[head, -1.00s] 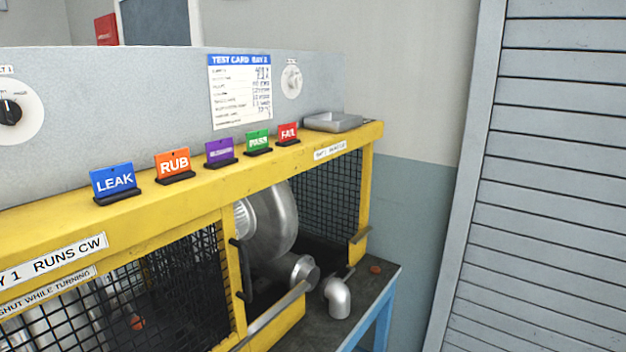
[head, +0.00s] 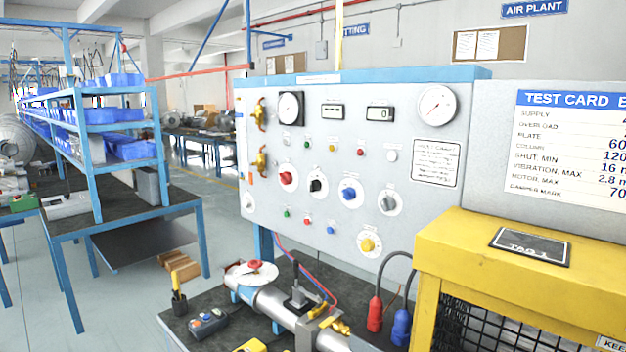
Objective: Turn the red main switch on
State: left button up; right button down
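A grey control panel (head: 320,150) with a blue top edge stands in the middle of the head view. A red rotary knob (head: 287,178) on a round white plate sits at the panel's left-centre. It is the only large red knob there, but its label and pointer position are too small to read. A black knob (head: 317,186), a blue knob (head: 348,193) and a grey knob (head: 388,203) follow to its right, with a yellow knob (head: 368,245) lower. Neither of my grippers shows.
Below the panel, a bench holds a pipe (head: 275,302) with a red-and-white disc, plus red (head: 375,313) and blue (head: 401,326) plugs. A yellow guard (head: 520,265) and test card (head: 570,150) stand at right. Blue shelving (head: 90,150) is at left, with open floor between.

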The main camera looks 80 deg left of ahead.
aim_at(286, 177)
jog(key=u, duration=2.6)
jog(key=i+j, duration=0.1)
jog(key=j, duration=0.25)
jog(key=i+j+u, duration=0.1)
jog(key=j, duration=0.3)
jog(key=i+j+u, duration=0.1)
jog(key=j, duration=0.25)
jog(key=i+j, duration=0.15)
jog(key=j, duration=0.2)
